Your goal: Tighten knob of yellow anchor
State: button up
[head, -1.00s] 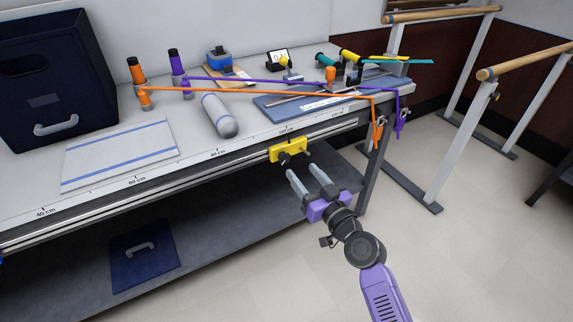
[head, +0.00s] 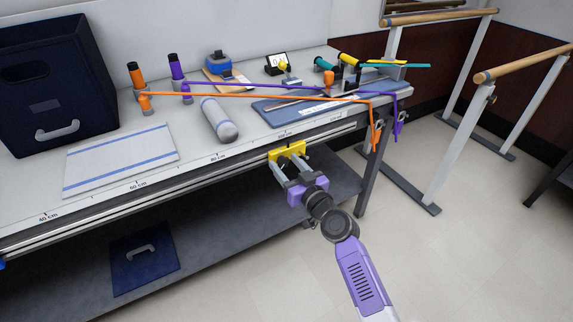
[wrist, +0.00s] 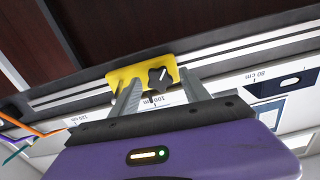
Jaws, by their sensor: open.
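The yellow anchor (head: 287,152) sits on the rail along the table's front edge; it also shows in the wrist view (wrist: 128,76). Its black star-shaped knob (wrist: 161,80) faces my gripper and carries a small white mark. My gripper (head: 287,164) is open, with its two grey fingers reaching toward the anchor. In the wrist view my gripper (wrist: 153,94) has one finger on each side of the knob's width. I cannot tell whether either finger touches the knob. In the head view the fingers partly hide the knob.
The table's front rail (head: 200,171) bears a centimetre scale. Orange and purple bands (head: 372,128) hang over the table's right end.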

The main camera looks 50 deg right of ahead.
grip_shut()
jog(key=shift+m, duration=0.4)
